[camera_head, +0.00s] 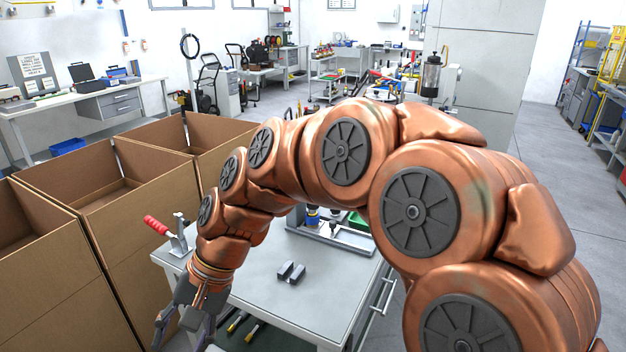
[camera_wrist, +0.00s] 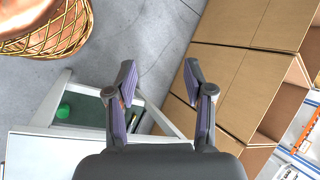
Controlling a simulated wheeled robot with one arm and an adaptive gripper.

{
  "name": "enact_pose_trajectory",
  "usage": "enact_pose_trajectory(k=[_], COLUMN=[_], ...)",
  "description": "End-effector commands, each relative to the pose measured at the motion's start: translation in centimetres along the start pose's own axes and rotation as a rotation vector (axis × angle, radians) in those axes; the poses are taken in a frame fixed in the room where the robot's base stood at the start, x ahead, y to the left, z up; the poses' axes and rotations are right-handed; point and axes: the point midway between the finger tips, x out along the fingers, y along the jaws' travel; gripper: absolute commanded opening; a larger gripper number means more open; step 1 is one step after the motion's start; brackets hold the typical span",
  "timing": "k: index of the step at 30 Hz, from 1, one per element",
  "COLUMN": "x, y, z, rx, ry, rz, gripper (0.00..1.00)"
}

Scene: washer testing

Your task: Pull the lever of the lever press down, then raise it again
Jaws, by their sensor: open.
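A small metal device with a red-handled lever (camera_head: 157,225) stands at the left edge of the grey worktable (camera_head: 255,258); it looks like the lever press. Its handle slants up and to the left. My gripper (camera_head: 187,335) hangs at the bottom left, nearer the camera than this device and apart from it, beside the table's left side. In the wrist view my gripper (camera_wrist: 158,80) is open, with two spread fingers and nothing between them. The lever does not show in the wrist view. My arm hides part of the table's back.
Large open cardboard boxes (camera_head: 120,175) stand close to the table's left. Bare floor (camera_wrist: 150,35) lies beyond my fingers in the wrist view.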

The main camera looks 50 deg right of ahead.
Motion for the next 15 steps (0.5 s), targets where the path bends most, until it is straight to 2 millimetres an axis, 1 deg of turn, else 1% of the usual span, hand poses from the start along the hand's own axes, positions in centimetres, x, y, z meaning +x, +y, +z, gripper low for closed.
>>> enact_pose_trajectory(k=[1, 2, 4, 5, 6, 8, 9, 11, 12, 14, 15], x=[-0.3, -0.8, -2.1, -2.9, -3.9, -5.6, -7.0, -9.2, -10.6, -13.1, -14.8], y=[-1.0, -1.6, -2.9, -3.3, -3.7, -3.8, -3.7, -3.0, -2.3, -0.7, 0.8], z=[-2.3, -3.4, -6.3, -7.6, -9.4, -12.3, -14.3, -17.4, -19.5, -22.6, -24.8], rx=[0.092, 0.145, 0.273, 0.328, 0.401, 0.515, 0.588, 0.7, 0.775, 0.885, 0.958], ry=[-0.001, -0.003, -0.012, -0.015, -0.02, -0.034, -0.041, -0.054, -0.066, -0.079, -0.09], rz=[-0.082, -0.131, -0.245, -0.296, -0.362, -0.464, -0.534, -0.641, -0.713, -0.825, -0.901], gripper=[0.53, 0.53, 0.53, 0.53, 0.53, 0.53, 0.53, 0.53, 0.53, 0.53, 0.53])
